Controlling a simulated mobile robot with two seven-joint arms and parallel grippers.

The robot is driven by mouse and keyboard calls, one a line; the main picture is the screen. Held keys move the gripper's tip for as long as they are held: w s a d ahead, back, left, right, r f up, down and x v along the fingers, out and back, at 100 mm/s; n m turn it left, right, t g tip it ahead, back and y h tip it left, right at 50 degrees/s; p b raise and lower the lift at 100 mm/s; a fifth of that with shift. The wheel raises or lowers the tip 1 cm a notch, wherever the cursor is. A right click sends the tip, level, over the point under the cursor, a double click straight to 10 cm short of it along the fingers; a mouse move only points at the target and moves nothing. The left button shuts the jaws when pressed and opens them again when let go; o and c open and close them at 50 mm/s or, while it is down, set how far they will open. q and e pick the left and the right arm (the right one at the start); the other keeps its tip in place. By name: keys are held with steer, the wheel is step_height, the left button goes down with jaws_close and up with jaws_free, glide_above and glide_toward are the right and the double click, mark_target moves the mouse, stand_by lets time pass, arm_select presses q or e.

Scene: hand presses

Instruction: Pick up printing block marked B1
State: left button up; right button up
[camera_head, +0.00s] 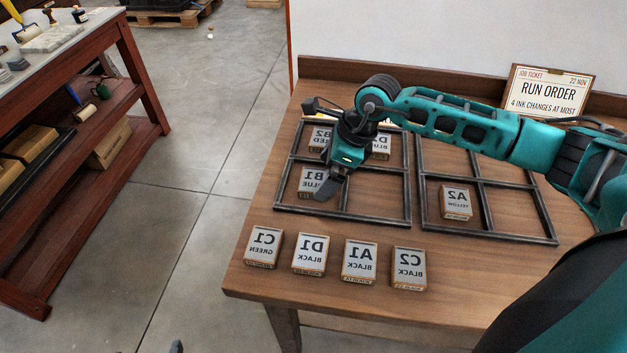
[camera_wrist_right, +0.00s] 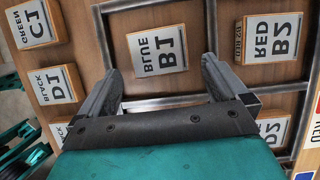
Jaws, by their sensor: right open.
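Block B1 (camera_head: 309,181), tan with a pale face marked "B1 BLUE" in mirrored letters, lies in the near left compartment of the left dark frame (camera_head: 289,211). In the right wrist view, B1 (camera_wrist_right: 157,50) shows whole, ahead of and between my right fingertips. My right gripper (camera_head: 329,184) is open and empty over that compartment, and partly covers B1 in the head view. In the right wrist view the two fingers of the right gripper (camera_wrist_right: 160,70) stand apart on either side of B1. A small dark tip at the head view's bottom edge may be my left gripper (camera_head: 176,347).
B2 (camera_head: 319,138) and another block (camera_head: 381,146) lie in the far compartments. A2 (camera_head: 456,202) lies in the right frame. C1 (camera_head: 264,246), D1 (camera_head: 310,253), A1 (camera_head: 359,261) and C2 (camera_head: 408,267) line the table's front. A ticket sign (camera_head: 548,92) stands at the back.

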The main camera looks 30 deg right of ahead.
steer(key=shift+x, duration=1.2)
steer(key=shift+c, duration=1.3)
steer(key=c, duration=0.8)
steer(key=shift+c, duration=0.2)
steer(key=shift+r, duration=0.15)
